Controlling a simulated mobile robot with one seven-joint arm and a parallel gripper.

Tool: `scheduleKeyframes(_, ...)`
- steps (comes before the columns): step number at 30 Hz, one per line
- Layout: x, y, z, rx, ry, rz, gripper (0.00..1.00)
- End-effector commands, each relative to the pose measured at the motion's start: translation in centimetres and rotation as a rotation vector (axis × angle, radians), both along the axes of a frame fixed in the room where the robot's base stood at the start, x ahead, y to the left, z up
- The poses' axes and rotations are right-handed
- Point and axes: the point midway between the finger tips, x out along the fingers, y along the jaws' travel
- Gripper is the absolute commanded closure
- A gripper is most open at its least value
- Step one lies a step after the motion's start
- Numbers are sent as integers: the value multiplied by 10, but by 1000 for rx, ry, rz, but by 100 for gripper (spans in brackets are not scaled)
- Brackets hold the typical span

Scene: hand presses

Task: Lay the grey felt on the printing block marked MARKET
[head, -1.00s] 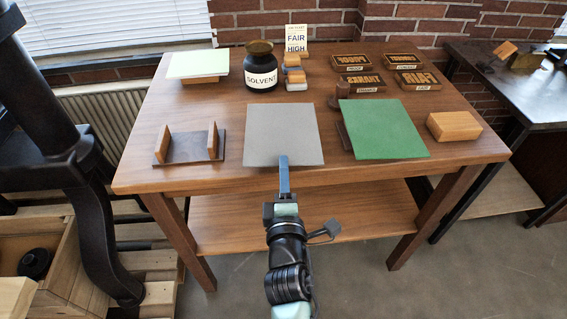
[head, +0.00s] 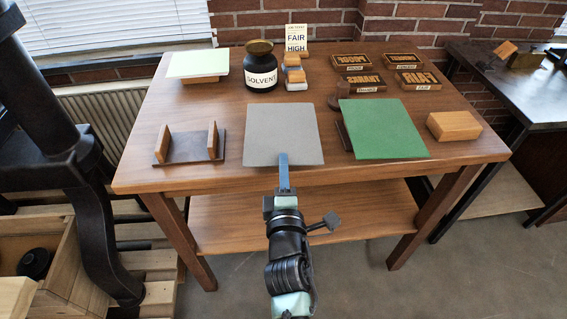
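The grey felt (head: 284,132) is a flat square near the front middle of the table. My gripper (head: 284,160) is at the felt's front edge, with its blue fingers overlapping that edge. The fingers are seen in line, so I cannot tell whether they are open or shut on the felt. Several wooden printing blocks with raised letters and small labels stand at the back right: back left (head: 351,62), back right (head: 402,60), front left (head: 363,83), front right (head: 417,80). Their lettering is too small to say surely which is marked MARKET.
A green sheet (head: 385,130) lies right of the felt, beside a plain wooden block (head: 454,125). A wooden holder (head: 190,147) is to the left. A solvent jar (head: 261,70), a pale pad (head: 199,64) and a sign (head: 296,39) stand behind. Bare tabletop lies between.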

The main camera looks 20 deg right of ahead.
Motion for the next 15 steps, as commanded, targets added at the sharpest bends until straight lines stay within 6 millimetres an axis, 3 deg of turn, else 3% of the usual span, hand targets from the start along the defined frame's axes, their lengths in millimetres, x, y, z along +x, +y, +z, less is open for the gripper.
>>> scheduleKeyframes(8, 0, 0, 32, -1, 0, 0, 100)
scheduleKeyframes(15, 0, 0, 30, 0, 0, 0, 100)
